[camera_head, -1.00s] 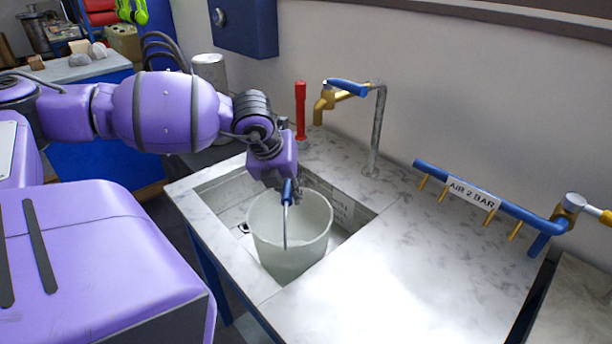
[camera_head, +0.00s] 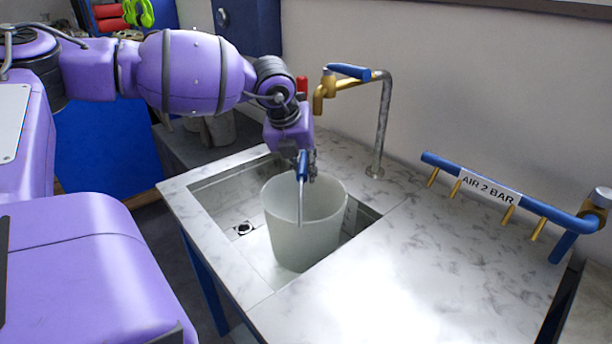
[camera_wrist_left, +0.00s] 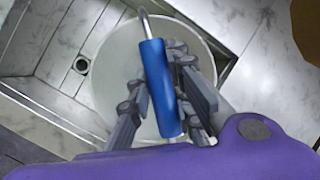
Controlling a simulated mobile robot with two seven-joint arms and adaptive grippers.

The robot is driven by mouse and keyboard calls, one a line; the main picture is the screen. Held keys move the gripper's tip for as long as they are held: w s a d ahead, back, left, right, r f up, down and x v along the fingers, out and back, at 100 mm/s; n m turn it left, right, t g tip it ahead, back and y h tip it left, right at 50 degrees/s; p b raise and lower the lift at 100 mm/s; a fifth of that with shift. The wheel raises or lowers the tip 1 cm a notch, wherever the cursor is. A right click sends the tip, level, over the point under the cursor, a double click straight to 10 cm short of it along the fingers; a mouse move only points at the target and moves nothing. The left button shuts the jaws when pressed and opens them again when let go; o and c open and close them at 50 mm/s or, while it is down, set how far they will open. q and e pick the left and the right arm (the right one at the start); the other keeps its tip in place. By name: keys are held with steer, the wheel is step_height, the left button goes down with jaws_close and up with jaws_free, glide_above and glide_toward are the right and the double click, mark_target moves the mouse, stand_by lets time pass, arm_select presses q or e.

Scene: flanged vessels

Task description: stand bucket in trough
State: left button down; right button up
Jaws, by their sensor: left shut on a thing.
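A pale, translucent bucket (camera_head: 303,228) is upright inside the sunken trough (camera_head: 222,216), toward its right part. Its wire handle is raised and has a blue grip (camera_head: 302,166). My left gripper (camera_head: 308,161) is above the bucket's mouth and shut on the blue grip. In the left wrist view, the fingers of the left gripper (camera_wrist_left: 160,85) lie on both sides of the blue grip (camera_wrist_left: 158,92), with the bucket (camera_wrist_left: 112,68) below. Whether the bucket's base touches the trough floor is hard to tell. My right gripper is not in view.
A drain (camera_head: 243,229) shows in the trough floor left of the bucket. A brass tap (camera_head: 320,95) with a blue lever and a grey pipe (camera_head: 381,125) stand behind the trough. A blue air rail (camera_head: 510,195) runs along the right back. The marble worktop (camera_head: 400,270) at front right is clear.

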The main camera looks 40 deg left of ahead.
arm_select(q)
steer(key=shift+f, duration=0.55)
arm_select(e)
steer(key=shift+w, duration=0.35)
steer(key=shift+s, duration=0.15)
arm_select(q)
steer(key=shift+f, duration=0.15)
steer(key=c, duration=1.6)
jaws_free()
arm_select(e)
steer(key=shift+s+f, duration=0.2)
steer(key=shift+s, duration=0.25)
